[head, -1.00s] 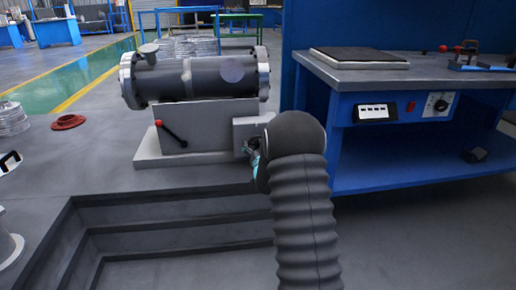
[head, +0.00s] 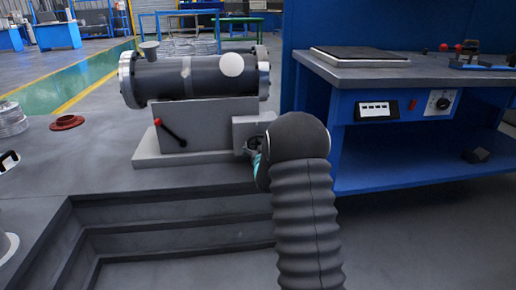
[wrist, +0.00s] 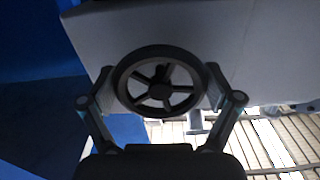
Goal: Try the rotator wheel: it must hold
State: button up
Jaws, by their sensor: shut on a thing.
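The dark spoked rotator wheel (wrist: 160,85) is in the middle of the wrist view, on the grey housing (head: 250,128) at the right of the rotator base. My gripper (wrist: 160,89) is shut on the wheel, one finger on each side of its rim. In the head view my arm hides most of the wheel and gripper. The dark flanged shell (head: 205,80) lies level on the grey rotator (head: 208,112). A short grey nozzle (head: 150,50) points up at its left, and a white round patch (head: 231,65) is on its right part.
A red-knobbed lever (head: 170,132) is on the rotator's front. A blue workbench (head: 420,170) stands close at right. Steps (head: 170,225) drop away in front. A red flanged piece (head: 67,122) lies on the floor at left.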

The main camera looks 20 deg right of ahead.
dwell(0.4)
jog(key=shift+m+b, duration=1)
jog(key=shift+m, duration=0.1)
jog(key=o, duration=1.5)
jog(key=shift+o, duration=0.2)
